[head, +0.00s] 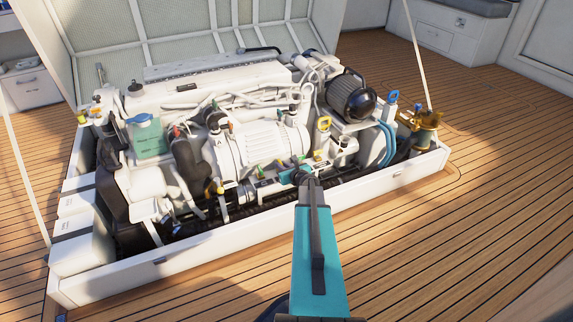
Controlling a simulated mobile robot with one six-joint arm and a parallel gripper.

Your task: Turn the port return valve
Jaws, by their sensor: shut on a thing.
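My gripper (301,174) is at the front middle of the engine, at the far end of my teal arm. It is shut on a small valve handle in the row of valves along the engine's front. The gripper and the arm hide most of that handle, so its angle does not show. A green handle (262,172) is just left of the gripper, and a yellow handle (317,156) is just right of it and slightly higher. I cannot read any label that tells which valve is the port return valve.
The white engine (258,148) fills the hatch, with hoses and pipes close around my gripper. The hatch's white front coaming (230,236) runs below my arm. Blue hoses (386,143) and a brass fitting (424,121) are at the right. The wooden deck (470,210) is clear.

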